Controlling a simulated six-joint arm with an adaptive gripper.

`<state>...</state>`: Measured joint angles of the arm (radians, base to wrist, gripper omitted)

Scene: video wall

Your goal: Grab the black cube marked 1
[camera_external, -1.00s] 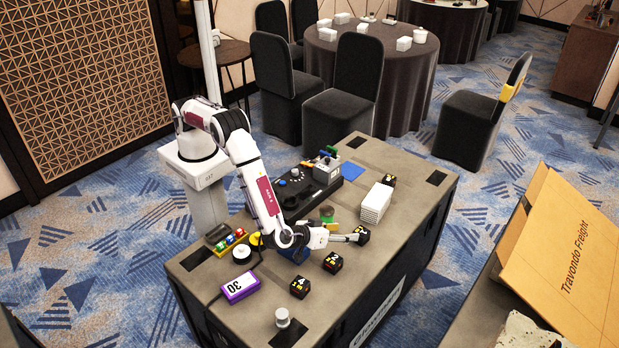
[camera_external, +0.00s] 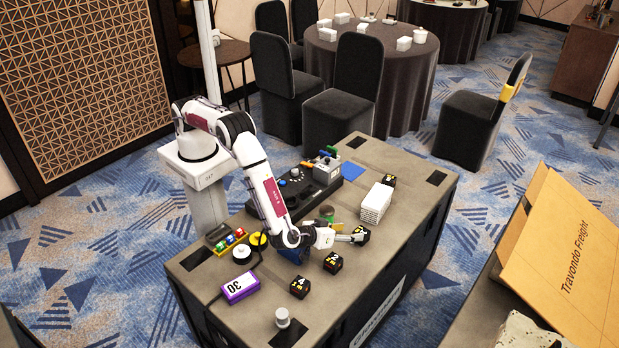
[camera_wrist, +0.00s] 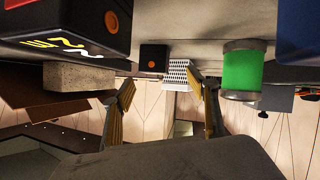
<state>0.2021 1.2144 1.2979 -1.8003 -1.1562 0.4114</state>
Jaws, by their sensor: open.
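Several black cubes with orange and white marks lie on the case top. One black cube (camera_external: 361,235) is at my gripper's tips in the external view; its number is too small to read. A black cube with an orange dot (camera_wrist: 153,58) shows ahead between my fingers in the wrist view, its number not visible. My gripper (camera_external: 352,238) is open, its fingers (camera_wrist: 164,98) spread with nothing held. A cube marked 2 (camera_external: 333,262) is close beside the gripper, large in the wrist view (camera_wrist: 70,28). A cube marked 4 (camera_external: 299,287) lies nearer the front. Another cube (camera_external: 388,181) is at the back.
A green can (camera_external: 327,213), also in the wrist view (camera_wrist: 243,68), stands beside my gripper, opposite the 2 cube. A white stack (camera_external: 376,203) stands beyond. A purple box marked 30 (camera_external: 240,287) and a metal knob (camera_external: 283,318) are nearer the front. The case's right side is mostly clear.

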